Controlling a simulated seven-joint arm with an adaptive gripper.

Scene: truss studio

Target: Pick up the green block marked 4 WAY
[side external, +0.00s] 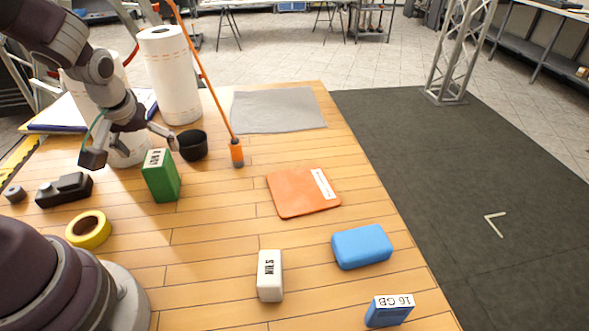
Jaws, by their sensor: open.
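The green block (161,183) stands upright on the wooden table at the left, with a white label on its top. The label's dark lettering is small and seen at an angle, so I cannot read it surely. My gripper (134,149) is open, its fingers spread wide, just behind and to the left of the block in the picture. One finger hangs left of the block; the other reaches right, close to a black cup (193,149). I see nothing between the fingers. I cannot tell the exact height of the fingertips above the table.
Paper towel rolls (170,75) stand behind. A slanted orange rod (237,152) is right of the cup. Yellow tape (89,229) and a black device (64,190) lie left. An orange pad (293,196), white block (270,276), blue block (361,246) and blue box (389,311) lie right.

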